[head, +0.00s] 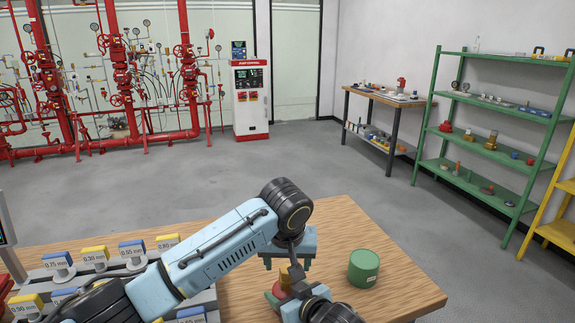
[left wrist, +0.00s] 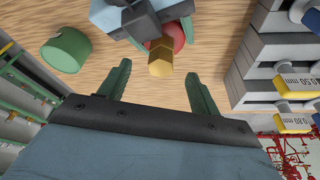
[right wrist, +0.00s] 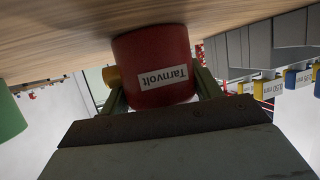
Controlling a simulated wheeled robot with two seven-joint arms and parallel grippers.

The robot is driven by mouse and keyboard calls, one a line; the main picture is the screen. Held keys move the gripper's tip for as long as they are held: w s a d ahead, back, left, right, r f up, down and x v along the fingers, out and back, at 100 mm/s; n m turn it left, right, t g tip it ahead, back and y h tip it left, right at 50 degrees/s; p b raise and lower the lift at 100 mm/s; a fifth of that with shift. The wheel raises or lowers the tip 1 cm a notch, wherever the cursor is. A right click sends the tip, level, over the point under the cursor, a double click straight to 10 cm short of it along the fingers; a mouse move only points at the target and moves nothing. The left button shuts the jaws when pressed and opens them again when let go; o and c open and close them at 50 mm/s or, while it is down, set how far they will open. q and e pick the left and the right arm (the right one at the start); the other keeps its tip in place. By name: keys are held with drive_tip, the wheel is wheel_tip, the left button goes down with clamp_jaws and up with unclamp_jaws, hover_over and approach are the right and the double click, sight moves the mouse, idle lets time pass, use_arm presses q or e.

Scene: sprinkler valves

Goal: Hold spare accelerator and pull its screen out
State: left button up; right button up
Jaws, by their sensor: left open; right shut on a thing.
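The spare accelerator is a red cylinder (right wrist: 155,58) with a white "Tarnvolt" label, seen large in the right wrist view. A brass hex piece (left wrist: 160,58), probably the screen's end, sticks out of its side; it also shows in the head view (head: 285,276). My right gripper (right wrist: 158,95) is shut on the red body, close above the wooden table. My left gripper (left wrist: 160,85) is open, with its green fingers on either side of the brass piece and a gap on each side. In the head view, arm links partly hide the accelerator (head: 275,293).
A green round container (head: 364,267) stands on the table to the right; it also shows in the left wrist view (left wrist: 66,50). A grey rack (head: 40,274) of blue and yellow labelled pieces stands at the left. Bare wood lies right of the container.

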sight(287, 274)
use_arm(q)
drive_tip(key=shift+v, duration=0.95)
drive_tip(key=shift+c, duration=1.3)
drive_tip(key=shift+x, duration=3.35)
drive_tip(key=shift+s+a, duration=0.1)
drive_tip(key=shift+s, duration=0.05)
drive_tip(key=shift+c, duration=0.2)
drive_tip(key=c, duration=1)
drive_tip(key=o, duration=2.2)
drive_tip(key=shift+c, duration=0.2)
